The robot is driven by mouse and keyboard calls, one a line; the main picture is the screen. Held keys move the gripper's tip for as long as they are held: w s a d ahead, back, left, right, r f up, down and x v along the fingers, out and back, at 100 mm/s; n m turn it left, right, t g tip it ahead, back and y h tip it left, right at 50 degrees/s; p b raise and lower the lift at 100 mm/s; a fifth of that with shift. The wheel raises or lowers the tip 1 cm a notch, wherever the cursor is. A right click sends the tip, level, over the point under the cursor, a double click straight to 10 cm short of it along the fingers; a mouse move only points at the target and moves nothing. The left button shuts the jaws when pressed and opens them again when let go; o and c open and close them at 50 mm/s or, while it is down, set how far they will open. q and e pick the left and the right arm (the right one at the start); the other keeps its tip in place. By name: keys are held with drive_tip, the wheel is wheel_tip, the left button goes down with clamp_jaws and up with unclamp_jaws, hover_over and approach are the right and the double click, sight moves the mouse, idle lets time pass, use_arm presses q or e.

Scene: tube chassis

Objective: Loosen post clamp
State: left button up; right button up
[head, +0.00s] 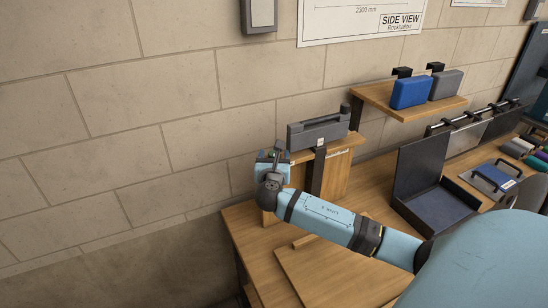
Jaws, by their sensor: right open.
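A dark grey clamp-like unit (318,132) with a slot along its side sits at the top of a wooden stand (336,172) by the wall. A black upright post (318,168) with a small white label runs down below it. A dark round knob (345,109) sticks up at its right end. Which part is the post clamp's release is unclear. My right arm reaches in from the right, and my right gripper (275,156) is just left of the unit. Its fingers are mostly hidden by the wrist, so contact cannot be told. My left gripper is out of view.
A wall shelf (385,104) holds a blue block (411,92) and a grey block (446,84). The brick wall is close behind.

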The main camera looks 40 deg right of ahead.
drive_tip(key=c, duration=0.9)
drive_tip(key=shift+s+d+r+n+t+y+p, duration=0.1)
drive_tip(key=shift+s+n+t+y+p, duration=0.05)
drive_tip(key=shift+n+t+y+p, duration=0.6)
drive_tip(key=shift+n+t+y, duration=0.65)
drive_tip(key=shift+y, duration=0.3)
drive_tip(key=shift+s+d+n+t+y, duration=0.1)
drive_tip(key=shift+d+n+t+y, duration=0.05)
drive_tip(key=shift+n+t+y, duration=0.55)
drive_tip(key=shift+f+n+t+y, duration=0.2)
drive_tip(key=shift+n+t+y, duration=0.2)
drive_tip(key=shift+n+y, duration=0.7)
drive_tip(key=shift+y, duration=0.5)
